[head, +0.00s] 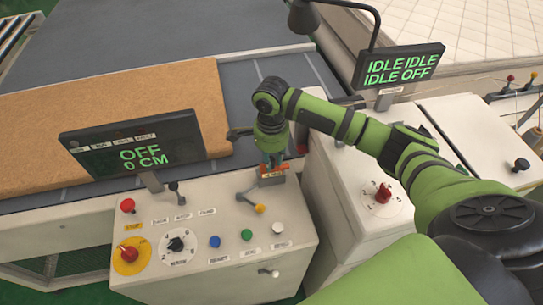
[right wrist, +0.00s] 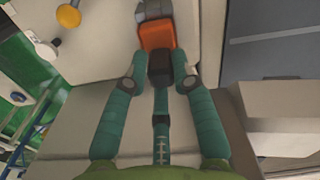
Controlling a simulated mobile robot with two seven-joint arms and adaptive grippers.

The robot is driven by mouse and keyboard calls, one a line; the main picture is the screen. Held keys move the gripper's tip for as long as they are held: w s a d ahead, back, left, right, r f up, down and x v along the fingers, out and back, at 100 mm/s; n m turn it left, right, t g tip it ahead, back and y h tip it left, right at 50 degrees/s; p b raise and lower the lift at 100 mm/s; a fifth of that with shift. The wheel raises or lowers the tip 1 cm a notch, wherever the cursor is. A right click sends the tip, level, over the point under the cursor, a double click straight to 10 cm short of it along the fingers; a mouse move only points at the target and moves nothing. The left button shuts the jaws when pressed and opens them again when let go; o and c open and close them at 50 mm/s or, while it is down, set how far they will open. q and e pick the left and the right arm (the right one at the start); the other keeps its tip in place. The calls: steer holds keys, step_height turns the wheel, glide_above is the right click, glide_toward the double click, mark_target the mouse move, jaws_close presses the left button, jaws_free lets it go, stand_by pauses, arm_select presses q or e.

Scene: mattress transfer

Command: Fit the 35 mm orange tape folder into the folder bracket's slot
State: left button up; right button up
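The orange tape folder (head: 267,170) shows small below my right gripper (head: 277,157) in the head view, low over the white control console. In the right wrist view the orange folder (right wrist: 156,36) lies just beyond the fingertips of my right gripper (right wrist: 160,62). Its two teal fingers come close on both sides of a dark block that meets the folder, and they look shut on it. A grey piece (right wrist: 154,9), probably the folder bracket, adjoins the folder's far end. The slot is hidden, so I cannot tell how far the folder is in. My left gripper is out of view.
The console (head: 225,268) carries several knobs and buttons, with a red knob (head: 127,205) at left and a yellow-tipped lever (head: 259,208) near the folder. A display (head: 133,145) reading OFF stands left. A brown panel (head: 150,100) lies on the grey bed behind.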

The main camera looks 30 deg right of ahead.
steer(key=o, duration=0.5)
step_height(320, 180, up, 12)
steer(key=shift+r, duration=0.1)
stand_by(0.7)
